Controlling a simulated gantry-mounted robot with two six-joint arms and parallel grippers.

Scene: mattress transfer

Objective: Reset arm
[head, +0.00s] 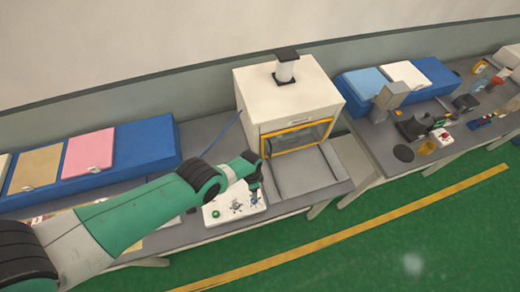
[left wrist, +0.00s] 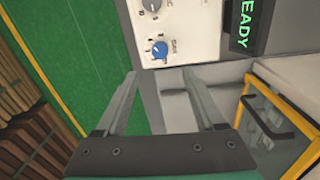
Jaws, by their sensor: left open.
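My left arm comes in from the left in the head view. Its gripper (head: 254,184) hangs over the back right part of a white control panel (head: 229,216). In the left wrist view the gripper (left wrist: 160,78) is open, with its two fingers apart and nothing between them. The panel (left wrist: 206,22) lies beyond the fingertips there, with a blue-capped knob (left wrist: 159,49), a grey knob (left wrist: 152,5) and a display (left wrist: 238,25) whose green letters partly read "EADY". I cannot tell whether a fingertip touches the panel. My right gripper is out of view.
A white box machine (head: 285,95) with a yellow-framed window (head: 298,137) stands behind the panel. Blue mattress-like blocks (head: 147,145) carry coloured boards at the left. The right table (head: 380,142) holds several small items. Green floor (head: 420,225) lies open in front.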

